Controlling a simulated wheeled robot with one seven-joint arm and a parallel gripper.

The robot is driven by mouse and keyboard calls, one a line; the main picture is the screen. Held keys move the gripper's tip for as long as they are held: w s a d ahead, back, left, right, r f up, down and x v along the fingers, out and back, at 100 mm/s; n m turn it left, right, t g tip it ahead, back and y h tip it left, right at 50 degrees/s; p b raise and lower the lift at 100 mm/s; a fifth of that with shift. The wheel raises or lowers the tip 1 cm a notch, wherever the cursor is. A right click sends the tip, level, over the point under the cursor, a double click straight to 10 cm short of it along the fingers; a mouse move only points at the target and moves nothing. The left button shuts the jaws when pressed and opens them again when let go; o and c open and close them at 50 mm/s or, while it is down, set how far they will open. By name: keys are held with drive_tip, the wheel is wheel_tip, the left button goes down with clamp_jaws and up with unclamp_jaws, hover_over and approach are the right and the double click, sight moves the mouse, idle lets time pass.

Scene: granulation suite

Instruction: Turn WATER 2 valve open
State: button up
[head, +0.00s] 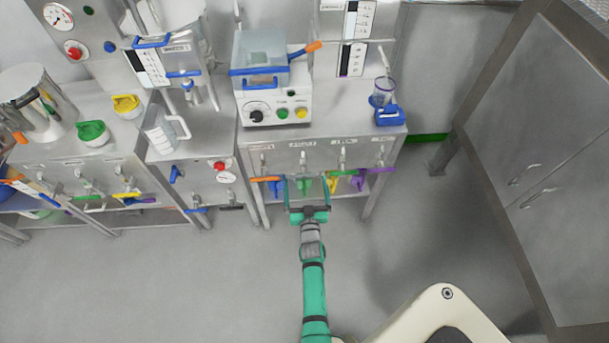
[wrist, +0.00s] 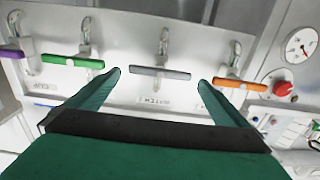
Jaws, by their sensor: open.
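The grey valve handle (wrist: 160,72) lies level between my fingers in the wrist view, crosswise to its upright pipe. Its label (wrist: 155,100) appears upside down and seems to read WATER, with the number unclear. My gripper (wrist: 159,78) is open, with one finger to each side of the grey handle; I cannot see contact.
An orange handle (wrist: 239,83) is close to my right finger in the wrist view. A green handle (wrist: 72,61) is left of my left finger, and a purple handle (wrist: 12,54) farther left. A red button (wrist: 284,89) is at right. Open floor (head: 190,280) lies in front of the benches.

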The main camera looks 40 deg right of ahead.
sight(305, 177)
drive_tip(key=shift+x, duration=2.2)
drive_tip(key=c, duration=0.9)
